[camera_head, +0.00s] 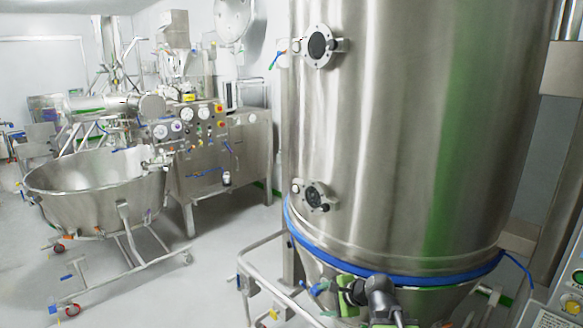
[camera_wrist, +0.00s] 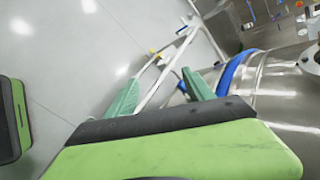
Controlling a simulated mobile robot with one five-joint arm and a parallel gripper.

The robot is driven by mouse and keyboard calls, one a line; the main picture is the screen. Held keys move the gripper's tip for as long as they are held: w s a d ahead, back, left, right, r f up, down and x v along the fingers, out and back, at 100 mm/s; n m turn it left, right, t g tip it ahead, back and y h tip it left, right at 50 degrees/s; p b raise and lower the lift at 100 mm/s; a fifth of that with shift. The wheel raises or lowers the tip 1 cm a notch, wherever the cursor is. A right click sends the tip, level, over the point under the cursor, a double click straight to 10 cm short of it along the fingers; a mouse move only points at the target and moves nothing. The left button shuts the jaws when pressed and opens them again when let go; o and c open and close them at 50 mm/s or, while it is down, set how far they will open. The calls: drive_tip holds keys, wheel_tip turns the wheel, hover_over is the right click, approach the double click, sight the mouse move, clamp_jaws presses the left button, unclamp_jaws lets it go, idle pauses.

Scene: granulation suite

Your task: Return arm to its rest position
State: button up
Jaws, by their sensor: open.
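My gripper (camera_head: 323,300) is low in the head view, in front of the lower part of the large steel vessel (camera_head: 400,130). In the wrist view its two teal fingers (camera_wrist: 160,90) stand apart with nothing held between them. Beyond them are the pale floor and a light tubular rail, which I see past the fingers rather than gripped. The blue ring (camera_wrist: 232,70) of the vessel shows just right of the fingers. My dark grey arm and green gripper body are partly cut off by the bottom edge of the head view.
A tubular frame (camera_head: 262,243) stands close left of my gripper. A wheeled steel bowl (camera_head: 95,185) and a cabinet with gauges (camera_head: 215,160) stand further left. A panel with buttons (camera_head: 568,295) is at the right edge.

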drive_tip(key=s+a+f+n+g+h, duration=0.1)
drive_tip(key=s+a+f+n+g, duration=0.15)
drive_tip(key=s+f+n, duration=0.2)
drive_tip(key=s+d+f+n+g+h, duration=0.3)
drive_tip(key=s+d+n+g+h, duration=0.1)
drive_tip(key=s+d+n, duration=0.4)
drive_tip(key=s+n+h, duration=0.1)
drive_tip(key=n, duration=0.1)
drive_tip(key=shift+d+n, duration=0.2)
drive_tip(key=shift+n, duration=0.15)
drive_tip(key=shift+f+g, duration=0.1)
drive_tip(key=shift+g, duration=0.15)
